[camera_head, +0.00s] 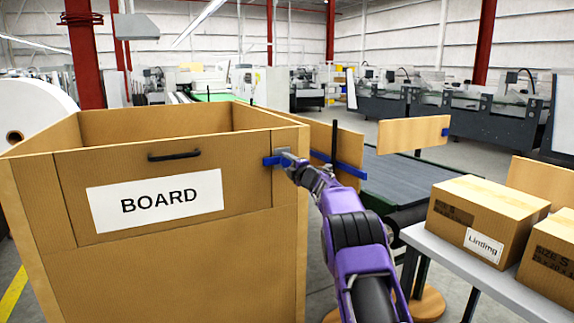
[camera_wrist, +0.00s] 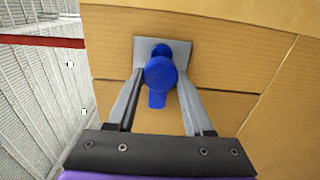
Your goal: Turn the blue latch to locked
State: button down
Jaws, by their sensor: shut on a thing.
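The blue latch (camera_head: 270,161) is on the front of a large brown box labelled BOARD, near its upper right corner. In the head view its blue part sticks out sideways to the left of my gripper (camera_head: 286,158). In the wrist view the latch (camera_wrist: 160,73) has a rounded blue knob and a short tab, in front of a grey plate (camera_wrist: 145,46). My gripper (camera_wrist: 159,84) has one finger on each side of the knob and is shut on it. The fingers partly hide the plate.
The BOARD box (camera_head: 200,265) has a front panel with a black handle (camera_head: 174,155). A grey table (camera_head: 480,275) with cartons, one marked Linding (camera_head: 487,212), stands at right. A dark conveyor (camera_head: 405,178) runs behind my arm, with wooden boards (camera_head: 413,133) beside it.

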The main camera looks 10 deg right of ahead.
jog(key=shift+c, duration=1.6)
grip_release()
jog(key=shift+s+d, duration=0.1)
jog(key=shift+s, duration=0.05)
jog(key=v, duration=1.7)
